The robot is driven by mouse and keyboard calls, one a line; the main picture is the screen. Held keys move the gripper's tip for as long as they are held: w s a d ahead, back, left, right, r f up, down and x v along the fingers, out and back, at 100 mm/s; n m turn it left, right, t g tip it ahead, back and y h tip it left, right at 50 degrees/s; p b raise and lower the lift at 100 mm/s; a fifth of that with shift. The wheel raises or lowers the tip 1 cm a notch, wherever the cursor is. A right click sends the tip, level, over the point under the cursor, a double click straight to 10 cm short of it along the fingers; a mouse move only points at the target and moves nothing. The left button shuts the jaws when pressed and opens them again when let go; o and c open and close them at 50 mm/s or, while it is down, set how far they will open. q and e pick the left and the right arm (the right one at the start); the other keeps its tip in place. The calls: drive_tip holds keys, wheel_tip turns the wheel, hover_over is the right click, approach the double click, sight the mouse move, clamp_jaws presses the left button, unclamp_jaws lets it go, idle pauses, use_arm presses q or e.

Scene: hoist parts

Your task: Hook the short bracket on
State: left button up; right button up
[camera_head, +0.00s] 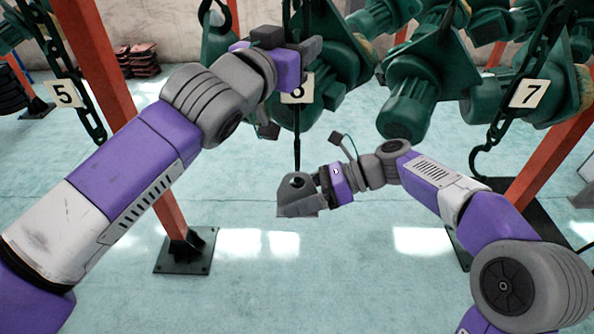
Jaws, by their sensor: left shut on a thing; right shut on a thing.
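My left gripper (304,48) is up at the top centre, shut on the dark hanging chain (300,18) above a partly covered number tag (298,90). A thin dark rod or hook shank (297,140) runs down below that tag. My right gripper (318,188) is lower, near the centre, shut on a small grey bracket (296,204). The bracket has a rounded top with a hole, close to the lower end of the shank. I cannot tell whether the hook passes through the hole or is only beside it.
Green hoist motors (412,90) hang across the top centre and right. Chains with tags 5 (64,93) and 7 (529,93) hang at either side; an open hook (487,160) is at right. Orange posts (150,150) flank the clear pale floor (330,270).

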drive_tip(key=shift+w, duration=0.25)
drive_tip(key=shift+w+f, duration=0.1)
drive_tip(key=shift+w, duration=0.25)
drive_tip(key=shift+w+f, duration=0.1)
drive_tip(key=shift+w, duration=0.15)
idle(0.3)
drive_tip(key=shift+w+f, duration=0.15)
drive_tip(key=shift+w, duration=0.15)
drive_tip(key=shift+w+f, duration=0.1)
drive_tip(key=shift+w, duration=0.1)
drive_tip(key=shift+w+f, duration=0.1)
drive_tip(key=shift+w, duration=0.05)
idle(0.4)
drive_tip(key=shift+w+f+n, duration=0.2)
drive_tip(key=shift+w+n, duration=0.2)
drive_tip(key=shift+w, duration=0.1)
drive_tip(key=shift+w, duration=0.35)
idle(0.4)
drive_tip(key=shift+w+f+t, duration=0.15)
drive_tip(key=shift+w+t, duration=0.1)
drive_tip(key=shift+t, duration=0.05)
